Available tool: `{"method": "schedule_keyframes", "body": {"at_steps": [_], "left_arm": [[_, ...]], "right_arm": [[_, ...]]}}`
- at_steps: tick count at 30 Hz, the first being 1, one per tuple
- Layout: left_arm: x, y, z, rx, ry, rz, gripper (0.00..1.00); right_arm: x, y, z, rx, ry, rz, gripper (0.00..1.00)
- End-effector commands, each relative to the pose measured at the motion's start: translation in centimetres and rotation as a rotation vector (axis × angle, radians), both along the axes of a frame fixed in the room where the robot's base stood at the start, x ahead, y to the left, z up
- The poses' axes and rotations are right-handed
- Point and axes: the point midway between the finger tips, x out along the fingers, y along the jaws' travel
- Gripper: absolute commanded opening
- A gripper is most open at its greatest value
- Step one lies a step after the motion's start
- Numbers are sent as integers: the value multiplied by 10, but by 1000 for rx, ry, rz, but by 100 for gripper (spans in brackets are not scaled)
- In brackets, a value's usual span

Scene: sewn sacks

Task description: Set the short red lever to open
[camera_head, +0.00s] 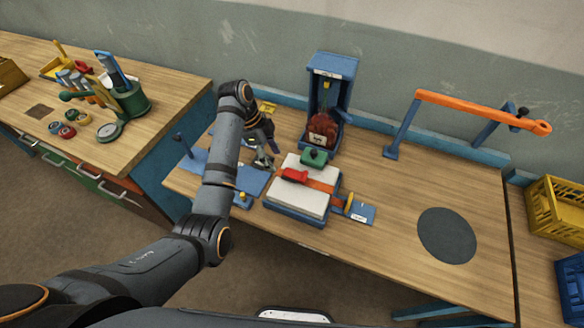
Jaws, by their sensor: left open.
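A short red lever (294,176) lies across an orange strap (320,186) on a white block (290,199) near the middle of the bench. I cannot read any open or closed marking for it. My left arm reaches in from the lower left, and my left gripper (264,157) points down, open, just beyond and left of the white block. It is apart from the lever, and my arm hides part of the blue plate below it. My right gripper is not in view.
A green block (314,157) sits behind the lever. A blue stand (333,80) holds a dark red sack (322,130). An orange bar (480,108) spans blue posts at right. A dark round mat (447,235) lies on clear bench. Yellow crate (558,212) stands at far right.

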Motion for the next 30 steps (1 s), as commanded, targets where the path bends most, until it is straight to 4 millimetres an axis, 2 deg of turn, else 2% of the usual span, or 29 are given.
{"method": "schedule_keyframes", "body": {"at_steps": [1,4,11,14,24,30], "left_arm": [[9,-9,15,-19,-11,-81,57],[16,-20,30,-45,-22,-196,57],[16,-24,31,-54,-24,-233,57],[14,-29,20,-54,-22,-231,57],[6,-54,-44,-52,-24,-231,57],[4,-60,-62,-51,-25,-229,57]], "right_arm": [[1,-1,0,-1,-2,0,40],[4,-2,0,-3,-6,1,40],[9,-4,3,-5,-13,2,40],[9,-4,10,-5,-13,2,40],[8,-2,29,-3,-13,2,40],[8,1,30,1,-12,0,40]]}}
